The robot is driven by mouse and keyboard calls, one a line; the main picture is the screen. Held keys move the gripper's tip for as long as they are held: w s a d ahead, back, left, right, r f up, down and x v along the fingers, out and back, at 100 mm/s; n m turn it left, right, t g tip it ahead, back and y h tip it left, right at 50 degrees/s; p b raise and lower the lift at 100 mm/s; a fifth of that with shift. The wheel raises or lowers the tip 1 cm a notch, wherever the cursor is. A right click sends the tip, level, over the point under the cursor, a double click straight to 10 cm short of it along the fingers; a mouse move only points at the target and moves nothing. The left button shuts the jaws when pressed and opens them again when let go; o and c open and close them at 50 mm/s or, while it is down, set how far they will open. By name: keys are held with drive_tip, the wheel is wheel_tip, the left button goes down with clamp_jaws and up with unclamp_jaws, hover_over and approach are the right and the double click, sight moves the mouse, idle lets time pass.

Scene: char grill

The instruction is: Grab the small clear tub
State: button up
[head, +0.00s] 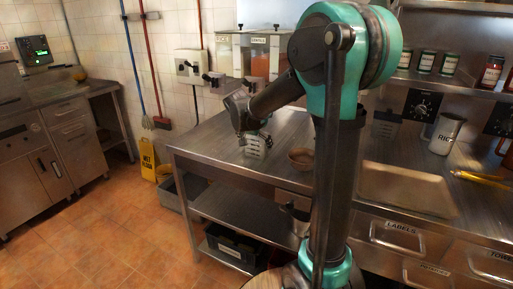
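A small, pale see-through tub (254,149) with markings on its side stands near the left part of the steel counter (205,139) in the head view. My gripper (254,137) points down right at the tub, with its fingers around the tub's top. The fingers are small and dark here, so I cannot tell whether they touch the tub or are apart from it. The tub's upper part is partly hidden by the gripper.
A small brown bowl (300,158) sits right of the tub. Two dispensers (228,52) stand behind. A grey see-through container (386,125) is at the back. The counter's left end is clear.

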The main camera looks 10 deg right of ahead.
drive_tip(key=c, duration=0.7)
drive_tip(key=shift+o, duration=0.2)
drive_tip(key=shift+r, duration=0.15)
